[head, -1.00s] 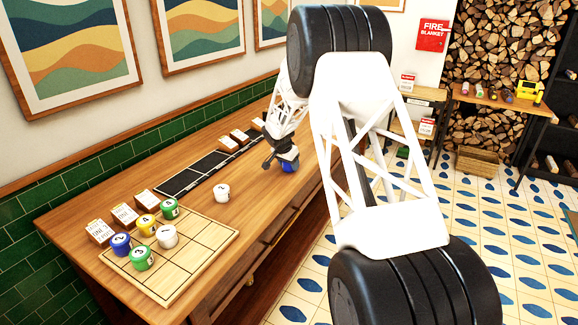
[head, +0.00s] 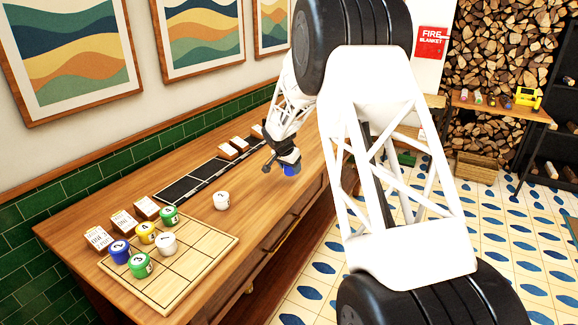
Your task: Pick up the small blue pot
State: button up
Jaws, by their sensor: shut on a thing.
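The small blue pot (head: 292,170) is at my gripper (head: 282,166), near the right edge of the wooden table (head: 262,210). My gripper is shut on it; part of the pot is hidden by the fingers. I cannot tell for sure how far it is above the table. Another blue pot (head: 120,251), marked with a number, stands on the gridded wooden board (head: 192,268) at the front left.
On the board also stand a yellow pot (head: 146,232), green pots (head: 140,265) and a white pot (head: 167,243). A lone white pot (head: 221,200) stands between board and gripper. A black strip (head: 205,178) and small card blocks (head: 98,237) lie along the wall side.

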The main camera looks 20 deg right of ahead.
jog(key=s+a+r, duration=0.1)
jog(key=s, duration=1.1)
jog(key=shift+a, duration=0.2)
jog(key=shift+s, duration=0.15)
jog(key=shift+a, duration=0.1)
dwell(0.3)
jog(key=s+a+n+y, duration=0.1)
jog(key=s+a+n, duration=0.1)
jog(key=s+a, duration=0.6)
jog(key=s+a+r+n+t+y, duration=0.1)
jog(key=s+a+n, duration=0.2)
jog(key=s+a, duration=0.5)
jog(key=s+a+r+n, duration=0.1)
jog(key=s+a+n, duration=0.2)
jog(key=s+a, duration=0.5)
jog(key=shift+s+a+t+y, duration=0.1)
jog(key=shift+a+t+y, duration=0.25)
jog(key=shift+a, duration=3.15)
jog(key=shift+w+a+f, duration=0.25)
jog(key=shift+w+a, duration=0.65)
jog(key=shift+w, duration=1.6)
jog(key=shift+w+a+f, duration=0.2)
jog(key=shift+w+a, duration=0.75)
jog(key=shift+w, duration=1.6)
jog(key=shift+w+a+f, duration=0.25)
jog(key=shift+w+a, duration=0.65)
jog(key=shift+w, duration=1.6)
